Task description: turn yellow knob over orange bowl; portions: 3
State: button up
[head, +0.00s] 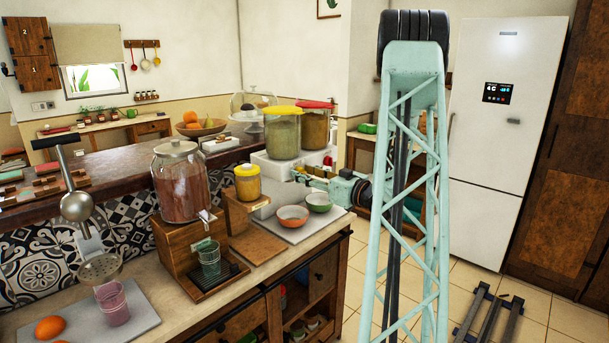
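The dispenser with a yellow lid (283,132) stands on a white base (268,165), beside a red-lidded dispenser (315,128). Both clear containers hold grainy contents. The orange bowl (293,216) sits on a grey board in front of the base, and I cannot make out anything in it. My gripper (302,176) points left, close to the front of the white base, above and behind the bowls. I cannot make out the yellow knob; it may be hidden by my gripper. A red knob (327,160) shows on the base.
A yellow-lidded jar (247,182) and a large glass drink dispenser (181,182) stand left of the bowls. A glass cup (208,258) is under its tap. A fruit bowl (200,127) is behind. Open floor lies right of the counter.

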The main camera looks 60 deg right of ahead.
jog(key=shift+c, duration=0.8)
jog(key=c, duration=0.7)
jog(key=shift+m+p, duration=0.4)
jog(key=shift+p, duration=0.2)
jog(key=m+p, duration=0.3)
jog(key=shift+r, duration=0.15)
jog(key=m+p, duration=0.4)
jog(key=shift+d+m+p, duration=0.1)
jog(key=shift+m+p, duration=0.2)
jog(key=shift+p, duration=0.05)
jog(key=m+p, duration=0.4)
jog(key=shift+m, duration=0.4)
jog(key=shift+d+f+m+p, duration=0.1)
jog(key=shift+f+m+p, duration=0.1)
jog(key=shift+m+p, duration=0.85)
jog(key=shift+f+m+p, duration=0.15)
jog(key=shift+m+p, duration=0.7)
jog(key=shift+m, duration=0.4)
